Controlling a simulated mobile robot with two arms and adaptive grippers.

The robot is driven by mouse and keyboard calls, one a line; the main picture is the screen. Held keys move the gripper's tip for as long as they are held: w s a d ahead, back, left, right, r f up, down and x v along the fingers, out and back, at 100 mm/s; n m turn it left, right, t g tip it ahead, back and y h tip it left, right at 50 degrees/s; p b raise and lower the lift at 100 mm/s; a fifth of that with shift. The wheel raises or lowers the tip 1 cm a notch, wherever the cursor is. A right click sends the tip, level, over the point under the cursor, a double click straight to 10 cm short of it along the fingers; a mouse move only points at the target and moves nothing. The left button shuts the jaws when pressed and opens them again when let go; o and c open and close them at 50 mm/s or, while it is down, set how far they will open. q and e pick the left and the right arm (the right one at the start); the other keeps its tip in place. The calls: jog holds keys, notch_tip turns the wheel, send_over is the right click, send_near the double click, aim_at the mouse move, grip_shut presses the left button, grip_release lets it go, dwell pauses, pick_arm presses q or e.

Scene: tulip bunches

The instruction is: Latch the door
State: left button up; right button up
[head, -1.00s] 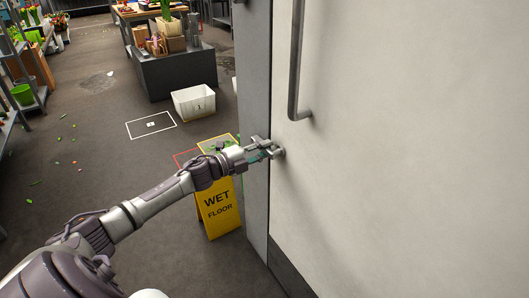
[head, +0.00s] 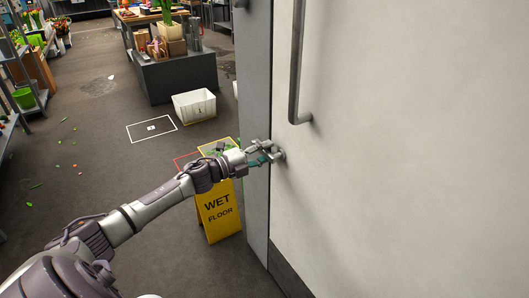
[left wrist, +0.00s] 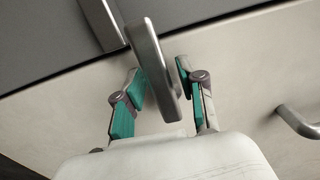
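The pale door (head: 420,150) fills the right of the head view, and the grey frame (head: 255,80) stands along its left edge. A grey metal latch lever (head: 279,155) sits on the door near that edge. In the left wrist view the latch lever (left wrist: 155,65) runs at a slant between the two teal-padded fingers. My left gripper (head: 268,153) is at the lever. Its fingers (left wrist: 161,85) are apart, one on each side, with narrow gaps; I see no firm grip. My right gripper is not in view.
A long bar handle (head: 296,70) is on the door above the latch; part of a handle (left wrist: 298,122) shows in the wrist view. A yellow wet-floor sign (head: 218,210) stands below my left forearm. A white bin (head: 194,106) and shelves are beyond. Floor at left is mostly clear.

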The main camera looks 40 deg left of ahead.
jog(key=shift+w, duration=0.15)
pick_arm(q)
jog(key=v, duration=1.2)
dwell(0.5)
